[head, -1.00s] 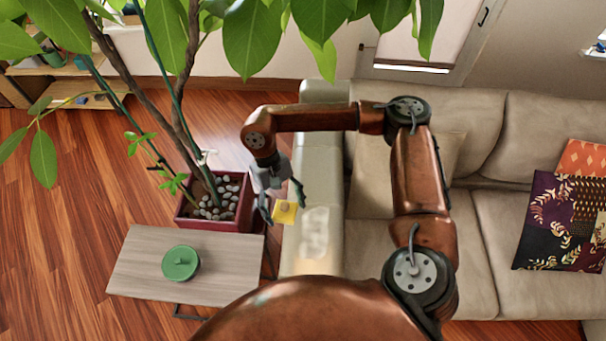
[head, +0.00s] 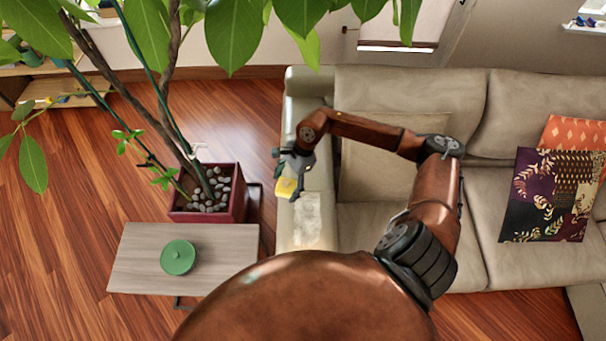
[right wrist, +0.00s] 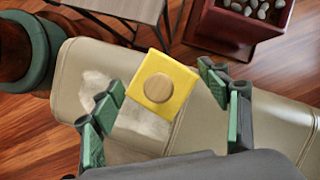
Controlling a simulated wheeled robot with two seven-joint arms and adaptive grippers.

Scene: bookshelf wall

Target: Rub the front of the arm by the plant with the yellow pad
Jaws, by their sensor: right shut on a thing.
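The sofa arm by the plant (head: 305,235) is beige, with a pale dusty patch (head: 307,212) on its top near the front. In the right wrist view the arm (right wrist: 195,125) shows a second pale patch (right wrist: 95,88) towards its front end. My right gripper (head: 290,170) is shut on the yellow pad (head: 287,188), a square with a round wooden knob. It is over the arm's plant-side edge, behind the patch. In the right wrist view the pad (right wrist: 178,75) lies between the fingers; whether it touches the arm, I cannot tell. My left gripper is out of view.
The potted plant (head: 235,210) stands in a dark red planter left of the arm, its leaves overhanging the top of the view. Cushions (head: 550,200) lie at the right.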

